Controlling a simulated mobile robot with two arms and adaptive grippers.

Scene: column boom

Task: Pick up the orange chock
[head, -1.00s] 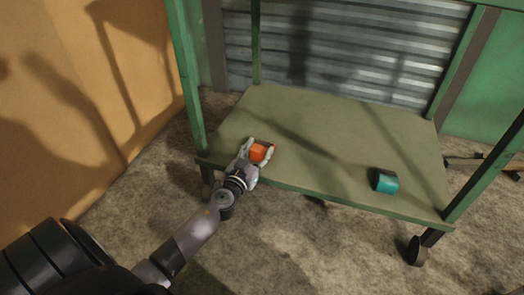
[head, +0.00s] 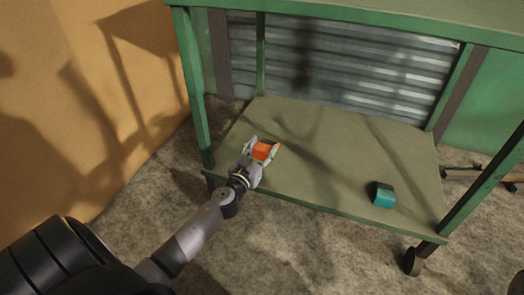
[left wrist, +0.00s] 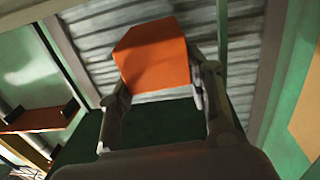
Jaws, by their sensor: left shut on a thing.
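The orange chock (head: 264,150) is between the fingers of my left gripper (head: 262,149), over the left front part of the green cart's lower shelf (head: 330,135). In the left wrist view the chock (left wrist: 155,56) fills the upper middle, with a gripper finger (left wrist: 160,98) on each side of it. The left gripper is shut on the chock. In the wrist view the chock stands out against the corrugated metal wall; the head view does not clearly show a gap under it. My right gripper is not in view.
A teal block (head: 384,195) sits on the right front of the lower shelf. The cart's green upper top (head: 400,22) overhangs the shelf, and its posts (head: 194,95) stand at the corners. An orange wall (head: 80,100) is at the left. The middle of the shelf is clear.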

